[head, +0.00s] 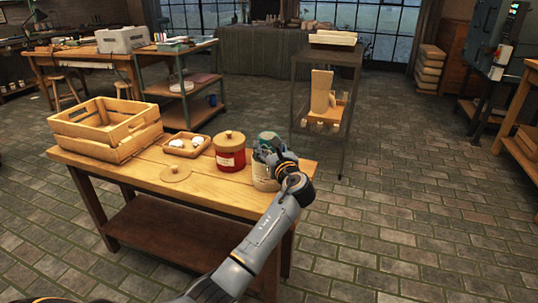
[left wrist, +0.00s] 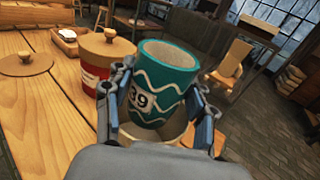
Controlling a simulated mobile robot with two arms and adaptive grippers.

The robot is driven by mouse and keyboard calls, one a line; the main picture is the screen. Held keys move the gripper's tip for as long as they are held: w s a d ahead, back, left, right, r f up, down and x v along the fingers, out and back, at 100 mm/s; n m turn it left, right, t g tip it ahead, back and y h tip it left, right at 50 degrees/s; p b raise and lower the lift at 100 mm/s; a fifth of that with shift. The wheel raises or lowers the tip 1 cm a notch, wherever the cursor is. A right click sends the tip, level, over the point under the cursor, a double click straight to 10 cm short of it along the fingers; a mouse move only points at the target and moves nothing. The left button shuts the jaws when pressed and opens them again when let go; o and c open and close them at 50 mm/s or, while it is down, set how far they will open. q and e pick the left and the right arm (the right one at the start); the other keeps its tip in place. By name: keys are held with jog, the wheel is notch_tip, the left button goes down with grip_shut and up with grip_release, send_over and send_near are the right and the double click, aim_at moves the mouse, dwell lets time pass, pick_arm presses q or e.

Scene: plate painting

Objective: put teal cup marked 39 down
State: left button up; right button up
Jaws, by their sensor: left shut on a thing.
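The teal cup marked 39 (left wrist: 152,90) has white zigzag bands and an open top; its number faces the wrist camera. My left gripper (left wrist: 162,85) is shut on it, with a finger on each side. In the head view the cup (head: 268,137) shows behind my left gripper (head: 271,151), at the right end of the wooden table (head: 215,190). A cream container (head: 262,182) stands on the table just below the cup. The cup's base is hidden, so I cannot tell whether it is inside the container or above it. My right gripper is not in view.
A red jar with a wooden lid (head: 230,158) stands just left of the cup. A loose round lid (head: 176,173), a small tray of white items (head: 186,150) and a slatted crate (head: 90,143) are further left. The table's front middle is clear.

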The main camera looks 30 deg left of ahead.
pick_arm(q)
jog(key=shift+f, duration=0.85)
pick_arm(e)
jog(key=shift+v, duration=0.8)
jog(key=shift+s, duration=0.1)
pick_arm(q)
jog(key=shift+f, duration=0.2)
jog(key=shift+f, duration=0.35)
jog(key=o, duration=1.1)
jog(key=shift+f, duration=0.1)
jog(key=shift+o, duration=1.1)
jog(key=shift+f, duration=0.1)
